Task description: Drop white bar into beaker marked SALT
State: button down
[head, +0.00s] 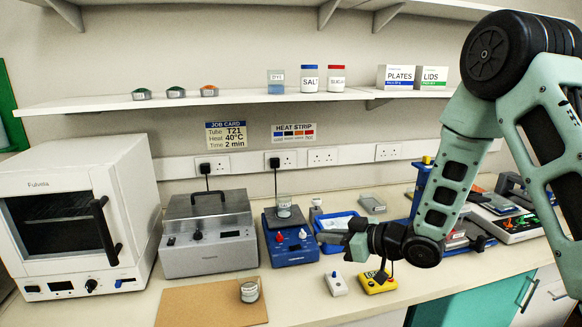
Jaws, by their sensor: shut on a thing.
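My gripper (325,240) points left, just right of the blue stirrer and in front of the blue tray. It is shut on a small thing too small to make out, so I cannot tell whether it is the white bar. No white bar shows clearly elsewhere. One glass beaker (284,207) stands on the blue stirrer (290,251). Another beaker (249,292) with a pale label stands on the brown mat (205,306). Both labels are too small to read. A jar marked SALT (310,78) with a blue lid stands on the shelf.
A grey lidded bath (208,250) and a white oven (78,220) stand left of the stirrer. A blue tray (337,222) lies behind my gripper. A white device (336,283) and a yellow box (378,285) lie in front. Bare bench shows around the mat.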

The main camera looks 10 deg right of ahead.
aim_at(289, 213)
jog(key=i, duration=1.15)
